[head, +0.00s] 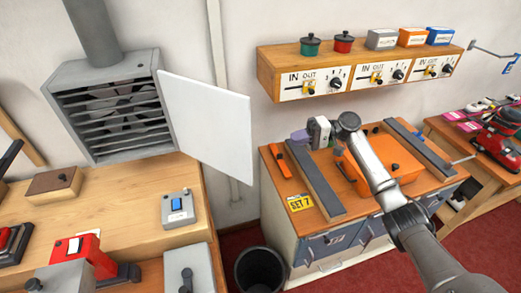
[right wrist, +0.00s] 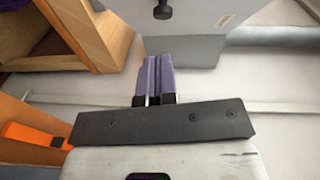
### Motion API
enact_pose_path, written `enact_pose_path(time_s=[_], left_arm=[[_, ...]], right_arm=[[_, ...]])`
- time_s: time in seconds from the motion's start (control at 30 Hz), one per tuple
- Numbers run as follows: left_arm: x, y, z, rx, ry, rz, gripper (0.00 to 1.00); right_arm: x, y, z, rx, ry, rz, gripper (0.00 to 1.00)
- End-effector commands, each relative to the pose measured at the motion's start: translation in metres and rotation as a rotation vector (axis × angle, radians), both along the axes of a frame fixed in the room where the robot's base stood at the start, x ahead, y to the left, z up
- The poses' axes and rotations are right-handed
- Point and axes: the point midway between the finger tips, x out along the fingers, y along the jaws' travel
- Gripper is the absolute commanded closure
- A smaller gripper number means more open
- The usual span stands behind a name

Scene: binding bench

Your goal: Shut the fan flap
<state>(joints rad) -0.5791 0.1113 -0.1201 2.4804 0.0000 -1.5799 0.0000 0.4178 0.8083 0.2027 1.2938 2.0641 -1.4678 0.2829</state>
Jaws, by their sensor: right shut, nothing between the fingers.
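The fan housing (head: 110,100) is a grey louvred box on the wall at the left of the head view, with a duct above it. Its flap (head: 208,122) is a white panel standing open, swung out to the right of the louvres. My right gripper (head: 299,136) is over the back left of the right-hand bench, to the right of the flap and apart from it. In the right wrist view its purple fingers (right wrist: 154,78) are together with nothing between them. A pale panel (right wrist: 185,35) with a black knob lies beyond the fingertips; I cannot tell whether it is the flap. My left gripper is not in view.
A wall shelf (head: 360,55) with dials and small boxes hangs above the right-hand bench. An orange case (head: 385,160) stands on that bench. A pale vertical pipe (head: 217,60) runs behind the flap. A black bin (head: 260,268) stands between the benches.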

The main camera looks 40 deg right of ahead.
Motion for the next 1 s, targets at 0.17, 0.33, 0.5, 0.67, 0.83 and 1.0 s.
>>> enact_pose_path(time_s=[0.17,0.33,0.5,0.67,0.83,1.0], left_arm=[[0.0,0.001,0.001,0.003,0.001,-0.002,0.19],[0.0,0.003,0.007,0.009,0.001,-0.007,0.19],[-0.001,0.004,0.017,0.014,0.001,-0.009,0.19],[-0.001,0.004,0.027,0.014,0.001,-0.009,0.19],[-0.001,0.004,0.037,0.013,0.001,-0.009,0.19],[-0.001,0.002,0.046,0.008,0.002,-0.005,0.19]], right_arm=[[-0.001,-0.003,0.01,0.116,0.014,0.004,1.0],[0.006,0.01,0.013,0.135,0.016,0.007,1.0],[0.02,0.037,0.014,0.135,0.017,0.009,1.0],[0.035,0.064,0.015,0.133,0.015,0.009,1.0],[0.046,0.088,0.014,0.132,0.016,0.008,1.0],[0.038,0.108,0.013,0.13,0.018,0.007,1.0]])
